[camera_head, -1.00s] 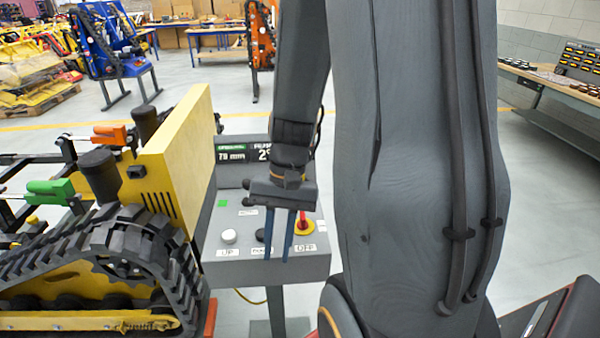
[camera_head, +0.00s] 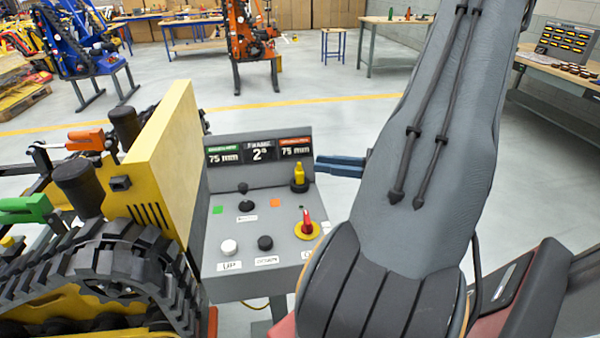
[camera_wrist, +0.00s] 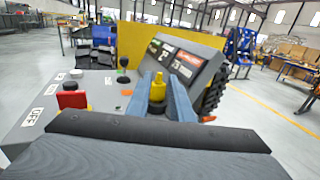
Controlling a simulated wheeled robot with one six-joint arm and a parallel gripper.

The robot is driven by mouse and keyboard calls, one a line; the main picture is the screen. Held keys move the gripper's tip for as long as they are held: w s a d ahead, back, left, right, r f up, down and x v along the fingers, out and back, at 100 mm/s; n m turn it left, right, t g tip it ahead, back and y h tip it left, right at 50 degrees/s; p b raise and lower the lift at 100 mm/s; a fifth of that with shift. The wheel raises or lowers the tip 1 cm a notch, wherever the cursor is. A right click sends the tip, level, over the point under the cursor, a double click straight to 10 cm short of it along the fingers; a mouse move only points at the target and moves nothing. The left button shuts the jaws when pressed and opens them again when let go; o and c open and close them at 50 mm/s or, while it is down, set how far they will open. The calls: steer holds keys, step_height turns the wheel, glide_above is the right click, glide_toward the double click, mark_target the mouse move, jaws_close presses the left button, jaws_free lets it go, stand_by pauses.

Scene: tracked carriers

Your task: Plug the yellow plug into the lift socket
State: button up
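The yellow plug (camera_head: 299,174) stands upright in a round black base (camera_head: 299,187) at the back right of the grey console. The wrist view shows the plug (camera_wrist: 158,88) ahead in the gap between my fingers, with its black base below. My gripper (camera_head: 319,166) reaches in level from the right, its blue fingertips just right of the plug. The fingers look parted and hold nothing, and the plug appears clear of them. No socket is legibly marked as the lift socket. A small black fitting (camera_head: 121,183) sits on the yellow panel of the tracked carrier.
The console (camera_head: 225,286) carries a display (camera_head: 260,152) reading 75 mm twice, a black joystick (camera_head: 244,188), white and black buttons, and a red handle (camera_head: 307,221) on a yellow disc. The carrier's tall yellow panel (camera_head: 172,150) stands close left. The floor behind is open.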

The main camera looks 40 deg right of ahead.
mark_target(299, 163)
steer(key=shift+p+x, duration=0.4)
steer(key=shift+x, duration=0.8)
steer(key=p+x, duration=0.1)
steer(key=x, duration=0.1)
steer(key=p+x, duration=0.1)
steer(key=x, duration=0.1)
steer(key=shift+a+f, duration=0.1)
steer(key=shift+f, duration=0.1)
steer(key=shift+w+a+f, duration=0.1)
steer(key=shift+w+a, duration=0.2)
steer(key=shift+w, duration=0.15)
jaws_close()
